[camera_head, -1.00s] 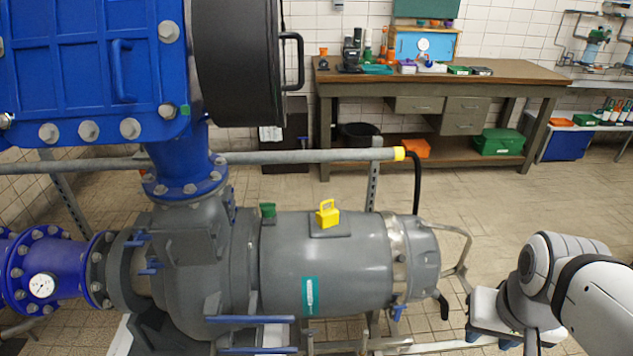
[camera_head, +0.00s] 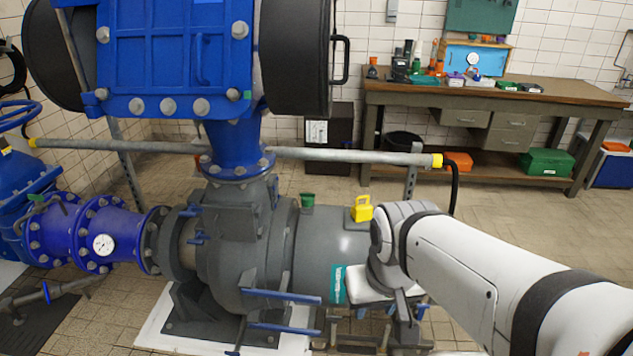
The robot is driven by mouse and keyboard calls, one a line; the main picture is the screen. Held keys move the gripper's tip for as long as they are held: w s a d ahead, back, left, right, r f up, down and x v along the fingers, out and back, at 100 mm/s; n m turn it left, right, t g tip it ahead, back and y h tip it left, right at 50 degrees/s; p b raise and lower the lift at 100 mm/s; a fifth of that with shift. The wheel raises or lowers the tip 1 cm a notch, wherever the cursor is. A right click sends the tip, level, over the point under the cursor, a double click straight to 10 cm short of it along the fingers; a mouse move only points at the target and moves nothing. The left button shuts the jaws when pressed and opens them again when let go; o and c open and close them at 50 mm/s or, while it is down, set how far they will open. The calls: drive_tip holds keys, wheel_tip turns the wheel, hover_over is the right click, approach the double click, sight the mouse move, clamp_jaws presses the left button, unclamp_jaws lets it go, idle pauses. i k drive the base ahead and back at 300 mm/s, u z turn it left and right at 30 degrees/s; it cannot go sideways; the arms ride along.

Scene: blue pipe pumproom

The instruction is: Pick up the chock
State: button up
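A small yellow block with a loop handle (camera_head: 361,208) sits on top of the grey pump motor (camera_head: 318,243); it may be the chock, but I cannot tell for sure. A small green piece (camera_head: 307,201) stands on the motor to its left. My white arm comes in from the lower right and covers the motor's right end. My gripper cannot be made out; the arm's end in front of the motor is partly hidden by its own links.
A blue valve housing (camera_head: 160,60) and a black round cover (camera_head: 297,55) rise above the pump. A grey rail (camera_head: 350,155) runs behind it. A workbench (camera_head: 500,95) with tools stands at the back right. Open tiled floor lies between.

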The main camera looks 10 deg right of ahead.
sight(361, 212)
drive_tip(key=i, duration=1)
drive_tip(key=u, duration=0.05)
